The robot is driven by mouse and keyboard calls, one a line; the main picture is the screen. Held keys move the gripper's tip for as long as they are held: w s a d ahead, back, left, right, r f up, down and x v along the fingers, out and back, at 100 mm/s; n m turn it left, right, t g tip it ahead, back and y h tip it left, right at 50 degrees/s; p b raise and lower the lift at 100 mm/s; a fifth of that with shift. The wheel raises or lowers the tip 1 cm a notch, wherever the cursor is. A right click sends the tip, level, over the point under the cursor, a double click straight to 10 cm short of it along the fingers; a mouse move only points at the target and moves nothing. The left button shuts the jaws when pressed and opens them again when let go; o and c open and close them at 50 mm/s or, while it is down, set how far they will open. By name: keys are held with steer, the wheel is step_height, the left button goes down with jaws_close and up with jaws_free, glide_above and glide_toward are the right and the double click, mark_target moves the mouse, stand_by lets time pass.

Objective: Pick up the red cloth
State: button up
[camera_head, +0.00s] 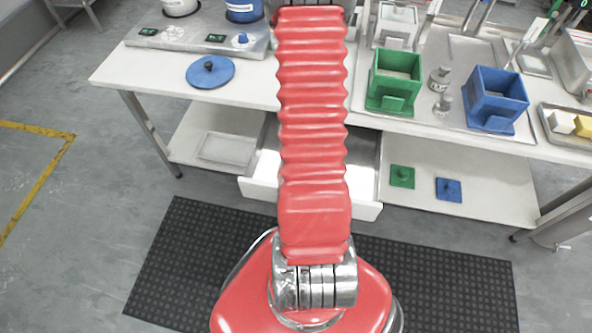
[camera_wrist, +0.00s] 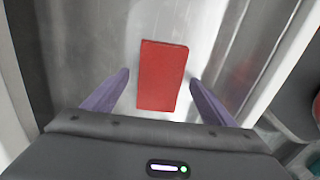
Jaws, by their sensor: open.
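In the wrist view the red cloth (camera_wrist: 162,76) is a flat, folded rectangle lying on a shiny metal surface inside what looks like the open drawer. My gripper (camera_wrist: 158,82) is open, with one purple finger on each side of the cloth and a gap on both sides. I cannot tell how far above the cloth the fingertips are. In the head view my red arm hides the cloth and the gripper. The open drawer (camera_head: 257,190) shows below the table, on both sides of my arm.
On the table (camera_head: 255,92) stand a green box (camera_head: 396,80), a blue box (camera_head: 497,98) and a blue lid (camera_head: 210,72).

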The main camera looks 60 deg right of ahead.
steer(key=shift+f, duration=0.35)
stand_by(0.3)
steer(key=c, duration=1.1)
steer(key=shift+r, duration=5)
